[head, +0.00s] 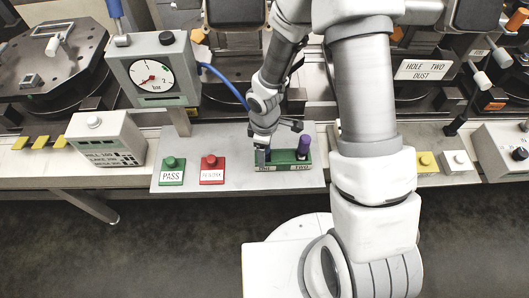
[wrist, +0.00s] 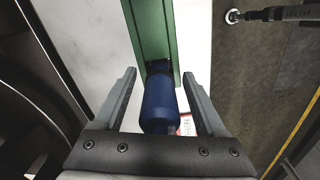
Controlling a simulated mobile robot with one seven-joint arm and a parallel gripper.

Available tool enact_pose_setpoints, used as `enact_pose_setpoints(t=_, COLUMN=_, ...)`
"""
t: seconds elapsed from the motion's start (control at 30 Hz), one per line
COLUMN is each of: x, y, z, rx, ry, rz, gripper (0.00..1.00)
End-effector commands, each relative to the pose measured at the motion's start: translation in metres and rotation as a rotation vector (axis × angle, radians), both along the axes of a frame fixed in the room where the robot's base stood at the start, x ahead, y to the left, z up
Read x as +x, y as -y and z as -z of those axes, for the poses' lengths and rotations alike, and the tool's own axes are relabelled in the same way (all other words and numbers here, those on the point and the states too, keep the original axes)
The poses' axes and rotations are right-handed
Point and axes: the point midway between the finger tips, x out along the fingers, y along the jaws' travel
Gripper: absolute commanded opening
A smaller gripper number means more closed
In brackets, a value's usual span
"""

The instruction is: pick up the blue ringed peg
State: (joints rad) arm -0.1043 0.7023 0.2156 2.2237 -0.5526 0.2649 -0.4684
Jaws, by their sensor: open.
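A blue peg (wrist: 160,104) stands between the two open fingers of my gripper (wrist: 159,76) in the wrist view, with a gap on both sides. Its dark lower end meets a green block (wrist: 150,32). I cannot make out a ring clearly. In the head view my gripper (head: 262,157) is at the left end of the green block (head: 284,156) and hides the blue peg. A purple peg (head: 304,144) stands at the block's right end, apart from my gripper.
The block sits on a pale plate. Left of it are a red button labelled REWORK (head: 212,163) and a green button labelled PASS (head: 173,163). A pressure gauge (head: 154,76) stands behind them. My arm covers the area right of the purple peg.

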Motion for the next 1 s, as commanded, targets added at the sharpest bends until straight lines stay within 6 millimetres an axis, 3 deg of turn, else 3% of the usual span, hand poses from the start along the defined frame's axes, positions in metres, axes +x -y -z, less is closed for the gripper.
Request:
enact_pose_setpoints(t=0.13, x=0.0003, y=0.0001, z=-0.0005, rx=0.000, ry=0.000, rz=0.000, gripper=0.70)
enact_pose_setpoints(t=0.53, x=0.0003, y=0.0002, z=-0.0007, rx=0.000, ry=0.000, rz=0.000, gripper=0.00)
enact_pose_setpoints(t=1.0, x=0.0003, y=0.0002, z=-0.0008, rx=0.000, ry=0.000, rz=0.000, gripper=0.00)
